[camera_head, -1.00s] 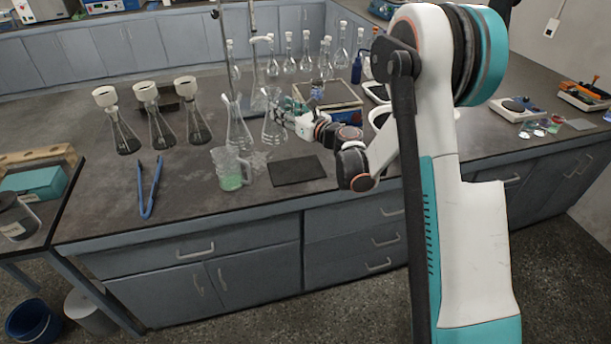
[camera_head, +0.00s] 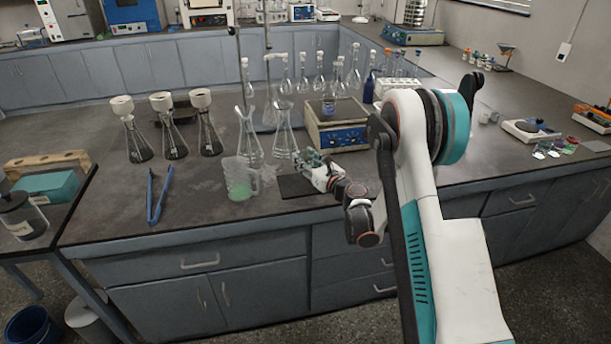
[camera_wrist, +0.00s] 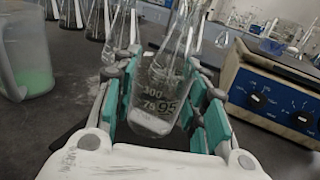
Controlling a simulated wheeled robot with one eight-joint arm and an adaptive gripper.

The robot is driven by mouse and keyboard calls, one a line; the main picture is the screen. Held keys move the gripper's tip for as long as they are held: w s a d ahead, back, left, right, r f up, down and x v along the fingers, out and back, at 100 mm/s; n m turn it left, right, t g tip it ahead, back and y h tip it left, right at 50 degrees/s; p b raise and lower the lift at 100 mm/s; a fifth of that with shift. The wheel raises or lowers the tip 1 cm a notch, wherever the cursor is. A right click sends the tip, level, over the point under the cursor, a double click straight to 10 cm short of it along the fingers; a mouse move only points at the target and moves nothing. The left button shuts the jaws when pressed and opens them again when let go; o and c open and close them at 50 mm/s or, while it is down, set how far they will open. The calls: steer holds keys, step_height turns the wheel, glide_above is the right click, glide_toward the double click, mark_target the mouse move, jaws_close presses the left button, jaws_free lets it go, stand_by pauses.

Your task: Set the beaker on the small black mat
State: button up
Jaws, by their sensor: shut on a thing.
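A plastic jug with green liquid (camera_head: 240,180) stands left of the mat. Conical flasks (camera_head: 284,140) stand just behind. A blue-fronted hotplate (camera_head: 340,138) is behind right, carrying a small vessel. Blue tongs (camera_head: 158,196) lie further left.

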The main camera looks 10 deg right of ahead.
steer(key=shift+f+b, duration=0.8)
steer(key=shift+f, duration=1.4)
steer(key=shift+f, duration=0.1)
steer(key=o, duration=1.1)
steer(key=shift+s, duration=0.1)
